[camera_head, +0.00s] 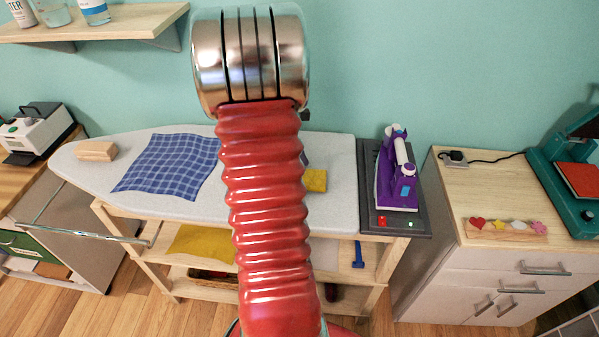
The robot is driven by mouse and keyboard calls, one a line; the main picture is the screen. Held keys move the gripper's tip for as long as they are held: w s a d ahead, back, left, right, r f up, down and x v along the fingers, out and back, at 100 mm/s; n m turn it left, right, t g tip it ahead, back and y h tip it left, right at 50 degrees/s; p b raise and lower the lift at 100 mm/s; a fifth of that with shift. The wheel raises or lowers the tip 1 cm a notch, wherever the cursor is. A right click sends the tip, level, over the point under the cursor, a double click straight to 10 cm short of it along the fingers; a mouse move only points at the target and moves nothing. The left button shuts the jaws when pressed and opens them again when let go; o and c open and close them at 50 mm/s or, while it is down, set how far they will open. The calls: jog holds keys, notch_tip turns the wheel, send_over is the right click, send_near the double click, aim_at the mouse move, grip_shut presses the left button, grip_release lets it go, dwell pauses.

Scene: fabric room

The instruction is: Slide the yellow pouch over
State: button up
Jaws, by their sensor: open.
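A yellow pouch (316,181) lies on the grey ironing board (335,215), just right of my red arm. Its left part is hidden behind the arm, so I see only its right end. My arm rises through the middle of the view and ends at a metal joint near the top. My gripper does not show; the arm covers the area where the board's middle lies. I cannot tell how far the gripper is from the pouch.
A blue checked cloth (170,166) and a wooden block (96,151) lie on the board's left. A purple iron (397,180) stands on a dark rest (368,205) at the right end. Yellow fabric (203,243) lies on the shelf below. The board right of the pouch is clear.

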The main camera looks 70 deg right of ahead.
jog(key=v, duration=1.3)
jog(key=shift+w+r, duration=0.25)
jog(key=shift+r, duration=0.05)
dwell(0.6)
jog(key=w+a+m+t, duration=0.3)
jog(key=w+a+m, duration=0.1)
jog(key=a, duration=0.7)
jog(key=w+a+m+t, duration=0.25)
jog(key=w+a, duration=0.25)
jog(key=a, duration=0.6)
jog(key=a+r+n+t, duration=0.1)
jog(key=a+r+t, duration=0.1)
jog(key=a, duration=0.9)
jog(key=s+a+r+n+t+y, duration=0.1)
jog(key=a+r, duration=0.3)
jog(key=a, duration=0.8)
jog(key=shift+s+n+t, duration=0.35)
jog(key=shift+n+t, duration=0.3)
jog(key=shift+n, duration=0.1)
